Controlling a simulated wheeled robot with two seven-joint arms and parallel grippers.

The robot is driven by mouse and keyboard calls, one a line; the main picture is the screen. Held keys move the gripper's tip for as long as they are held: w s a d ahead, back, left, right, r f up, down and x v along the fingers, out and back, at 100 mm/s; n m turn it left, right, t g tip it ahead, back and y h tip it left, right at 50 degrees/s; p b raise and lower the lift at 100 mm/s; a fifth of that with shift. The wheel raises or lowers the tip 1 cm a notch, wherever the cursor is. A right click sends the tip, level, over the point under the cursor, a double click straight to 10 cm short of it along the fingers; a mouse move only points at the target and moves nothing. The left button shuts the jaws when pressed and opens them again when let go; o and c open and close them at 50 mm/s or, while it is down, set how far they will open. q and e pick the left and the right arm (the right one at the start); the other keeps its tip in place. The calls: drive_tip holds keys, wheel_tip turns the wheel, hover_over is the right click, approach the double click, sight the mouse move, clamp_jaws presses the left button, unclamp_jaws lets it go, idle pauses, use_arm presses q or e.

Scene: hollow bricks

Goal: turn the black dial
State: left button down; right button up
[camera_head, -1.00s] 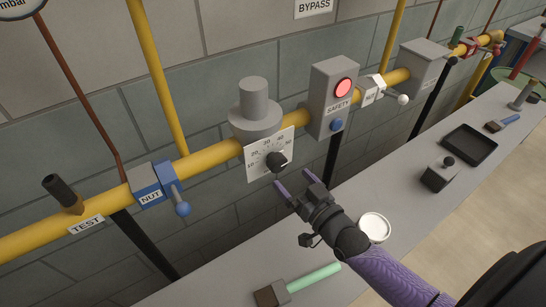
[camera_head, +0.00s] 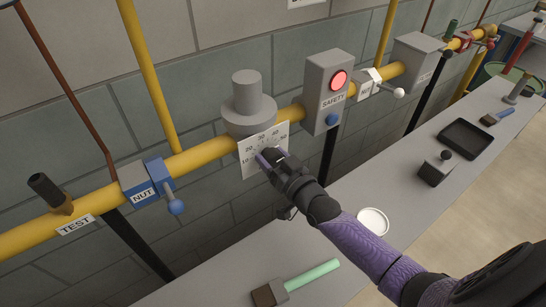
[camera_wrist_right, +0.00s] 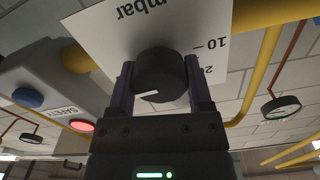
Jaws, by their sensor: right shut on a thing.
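The black dial (camera_wrist_right: 160,76) sits on a white scale plate (camera_head: 250,163) marked with numbers, below a grey regulator (camera_head: 248,107) on the yellow pipe. In the right wrist view the dial stands between the two purple fingers, with a white pointer mark on its edge. My right gripper (camera_head: 271,156) is shut on the dial; in the head view the gripper hides the dial. The wrist view shows the plate (camera_wrist_right: 112,35) upside down, with "mbar" and the numbers 10 and 20. My left gripper is not in view.
A grey safety box (camera_head: 325,95) with a lit red button stands right of the regulator. A blue nut valve (camera_head: 148,185) is to the left. The bench below holds a brush (camera_head: 300,283), a white round lid (camera_head: 372,221) and a black tray (camera_head: 466,139).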

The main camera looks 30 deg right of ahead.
drive_tip(key=c, duration=0.4)
drive_tip(key=shift+o, duration=0.2)
